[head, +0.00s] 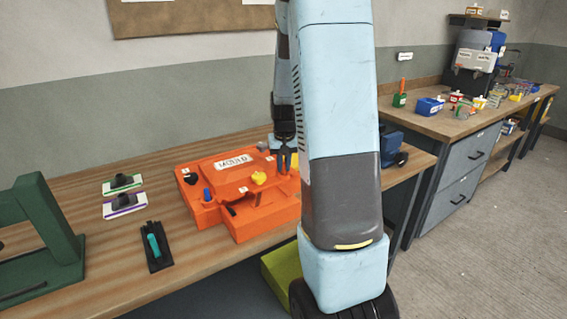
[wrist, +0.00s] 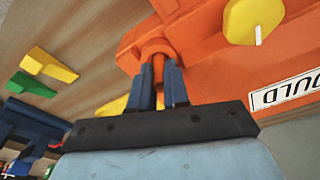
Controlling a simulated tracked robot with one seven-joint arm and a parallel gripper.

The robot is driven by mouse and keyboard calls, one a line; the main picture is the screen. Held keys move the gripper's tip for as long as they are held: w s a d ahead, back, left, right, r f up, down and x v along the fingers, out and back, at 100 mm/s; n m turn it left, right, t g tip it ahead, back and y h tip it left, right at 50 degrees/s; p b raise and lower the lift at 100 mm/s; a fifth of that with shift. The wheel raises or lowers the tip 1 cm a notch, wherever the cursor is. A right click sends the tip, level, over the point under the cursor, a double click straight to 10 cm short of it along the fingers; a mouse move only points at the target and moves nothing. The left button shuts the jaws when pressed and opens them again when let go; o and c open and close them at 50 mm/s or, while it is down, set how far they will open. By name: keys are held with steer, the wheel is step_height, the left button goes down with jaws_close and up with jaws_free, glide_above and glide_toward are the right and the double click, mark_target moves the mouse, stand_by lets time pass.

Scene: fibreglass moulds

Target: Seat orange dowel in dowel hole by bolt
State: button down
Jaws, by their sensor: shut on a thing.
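The orange mould (head: 255,215) lies on the bench, its MOULD label and yellow knob (head: 258,178) facing up; the knob also shows in the wrist view (wrist: 252,20). My gripper (head: 285,160) is at the mould's back right corner, partly hidden by my arm. In the wrist view my gripper (wrist: 161,70) is shut on the slim orange dowel (wrist: 158,68). The dowel's far end meets a round orange boss (wrist: 154,47) on the mould. I cannot tell how deep it sits, or see the hole's inside. I cannot pick out the bolt with certainty.
A blue peg (head: 207,195) stands at the mould's left. Left on the bench are a black tray (head: 156,250) with a teal tool, two trowel-like tools (head: 124,204) and a green frame (head: 50,235). A dark blue vise-like object (head: 392,148) stands to the right.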

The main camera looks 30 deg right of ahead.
mark_target(285, 176)
steer(key=shift+f, duration=0.35)
steer(key=c, duration=1)
jaws_free()
steer(key=shift+c, duration=0.2)
step_height(285, 176, up, 14)
steer(key=s, duration=0.2)
steer(key=shift+a+f, duration=0.2)
steer(key=shift+a, duration=0.1)
